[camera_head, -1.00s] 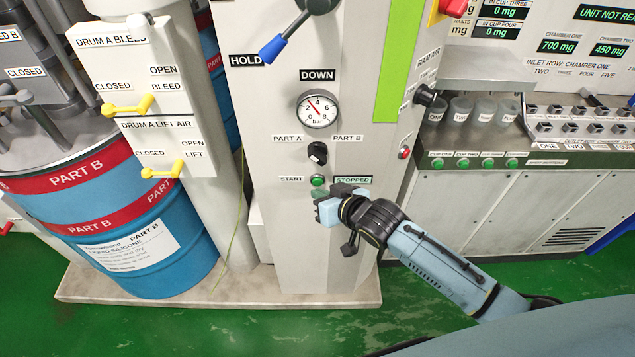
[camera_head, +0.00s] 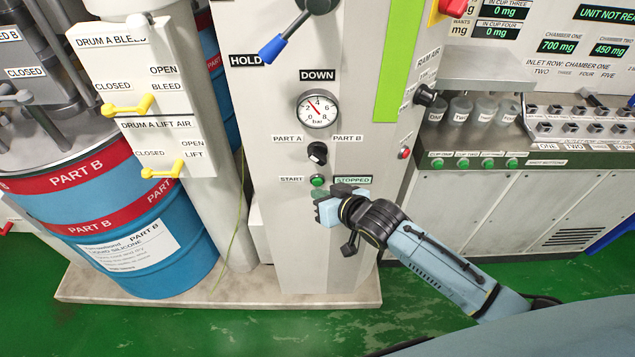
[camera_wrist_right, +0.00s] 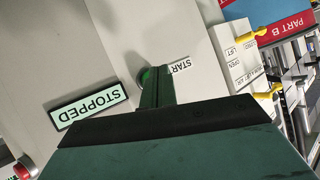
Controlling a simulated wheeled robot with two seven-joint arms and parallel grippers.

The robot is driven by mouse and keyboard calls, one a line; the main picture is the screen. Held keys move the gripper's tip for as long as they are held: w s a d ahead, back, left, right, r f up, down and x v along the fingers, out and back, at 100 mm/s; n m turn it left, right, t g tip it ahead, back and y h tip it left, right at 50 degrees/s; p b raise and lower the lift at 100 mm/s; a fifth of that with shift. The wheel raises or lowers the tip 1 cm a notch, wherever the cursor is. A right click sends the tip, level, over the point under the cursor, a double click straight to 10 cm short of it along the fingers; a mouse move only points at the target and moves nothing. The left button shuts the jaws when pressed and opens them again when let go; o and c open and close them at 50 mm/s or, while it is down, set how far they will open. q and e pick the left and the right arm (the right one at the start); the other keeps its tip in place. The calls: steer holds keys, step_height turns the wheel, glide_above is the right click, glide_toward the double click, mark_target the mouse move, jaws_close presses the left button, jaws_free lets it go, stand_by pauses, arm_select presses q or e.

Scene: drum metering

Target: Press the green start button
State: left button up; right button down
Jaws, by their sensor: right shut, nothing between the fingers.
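The green start button (camera_head: 317,181) is on the grey panel, right of the START label (camera_head: 291,180) and left of the STOPPED sign (camera_head: 353,180). My right gripper (camera_head: 320,205) is shut and empty, with its tips just below the button in the head view. In the right wrist view the shut fingers (camera_wrist_right: 155,92) reach toward the green button (camera_wrist_right: 147,76) and partly cover it. I cannot tell whether the tips touch it. My left gripper is not in view.
A black selector knob (camera_head: 317,153) and a pressure gauge (camera_head: 317,109) sit above the button. A small red button (camera_head: 404,152) is on the panel's side face. A blue-handled lever (camera_head: 273,48) is higher up. A blue drum (camera_head: 150,245) stands at left.

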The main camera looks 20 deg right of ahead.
steer(key=shift+w, duration=0.1)
stand_by(0.5)
steer(key=shift+w+d, duration=0.1)
steer(key=shift+w, duration=0.2)
steer(key=shift+w+d, duration=0.15)
steer(key=shift+w, duration=0.3)
stand_by(0.6)
steer(key=shift+s, duration=0.1)
steer(key=shift+s+a+p, duration=0.25)
steer(key=shift+s+p, duration=0.5)
steer(key=shift+p, duration=0.05)
